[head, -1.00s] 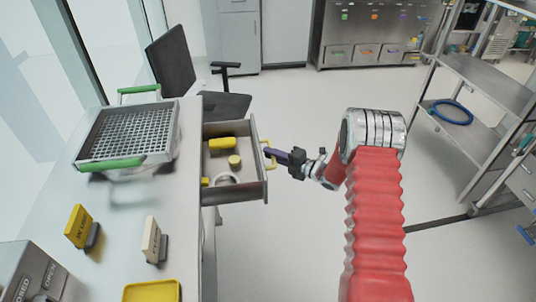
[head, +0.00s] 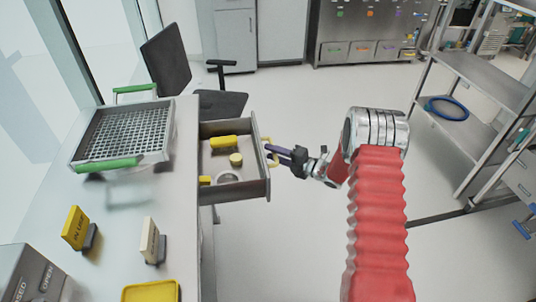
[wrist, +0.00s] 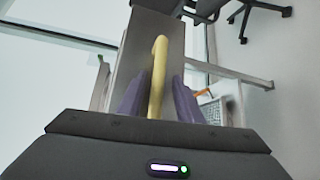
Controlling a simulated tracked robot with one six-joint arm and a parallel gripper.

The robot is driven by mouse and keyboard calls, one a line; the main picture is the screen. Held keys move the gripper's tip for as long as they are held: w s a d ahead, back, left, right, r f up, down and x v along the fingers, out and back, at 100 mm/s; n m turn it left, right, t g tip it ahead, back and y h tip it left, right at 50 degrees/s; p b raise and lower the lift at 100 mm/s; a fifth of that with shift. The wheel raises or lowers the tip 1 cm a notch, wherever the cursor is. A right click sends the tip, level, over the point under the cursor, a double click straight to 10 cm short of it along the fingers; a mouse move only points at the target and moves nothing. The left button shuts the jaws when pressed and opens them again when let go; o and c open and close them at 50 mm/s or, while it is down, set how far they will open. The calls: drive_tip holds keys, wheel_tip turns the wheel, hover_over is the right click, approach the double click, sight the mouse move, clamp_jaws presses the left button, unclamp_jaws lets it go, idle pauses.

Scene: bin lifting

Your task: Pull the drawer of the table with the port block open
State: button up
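The drawer (head: 263,186) under the table on the left stands pulled out, with its inside in view. Its yellow handle (head: 267,143) is on the front, facing my arm. My gripper (head: 274,155) is at the handle, with its purple fingers spread apart. In the wrist view the handle (wrist: 158,70) stands between the two fingers of my gripper (wrist: 158,100), with a gap on each side. Inside the drawer are a yellow cylinder (head: 223,142), a round yellow piece (head: 236,159) and a pale ring, partly hidden by the drawer wall.
The table (head: 120,235) carries a mesh basket (head: 125,132) with green handles, a yellow sign (head: 75,228), a pale sign (head: 149,240), a yellow tray and a grey box (head: 30,276) lettered OPEN. A chair (head: 168,60) stands behind. Shelving (head: 485,75) is at right; floor between is clear.

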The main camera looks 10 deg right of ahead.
drive_tip(key=v, duration=1.3)
drive_tip(key=shift+s+d, duration=0.15)
drive_tip(key=shift+d, duration=0.15)
